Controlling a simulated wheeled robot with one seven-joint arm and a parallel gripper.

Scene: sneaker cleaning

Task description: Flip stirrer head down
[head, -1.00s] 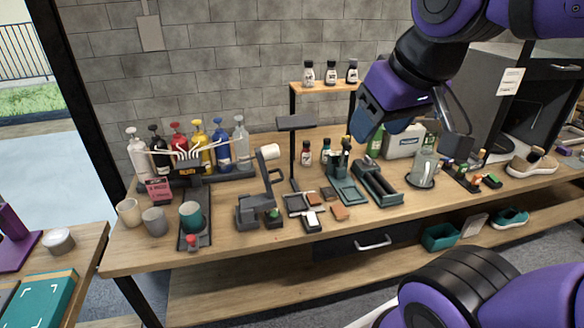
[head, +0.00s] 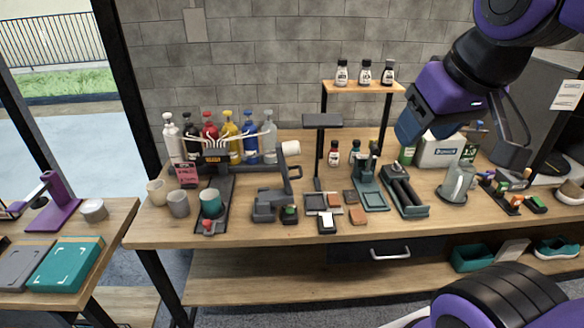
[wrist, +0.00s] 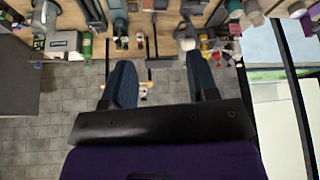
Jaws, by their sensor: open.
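The dark grey stirrer (head: 272,206) stands on the bench right of the teal cup. Its head is tilted up, with a white cylinder (head: 291,147) at the top. A dark loop-shaped handle (head: 297,172) shows on its right side. My gripper is at the upper right of the head view, above the bench and well to the right of the stirrer. The wrist view shows its two blue fingers spread apart with nothing between them (wrist: 159,62). The bench is far beyond the fingers there.
Several coloured bottles (head: 230,140) stand left behind the stirrer. Cups (head: 178,204) are to its left. A black stand (head: 321,122) rises just right of it. Small trays and blocks (head: 358,216) lie to the right. Open air lies above the bench front.

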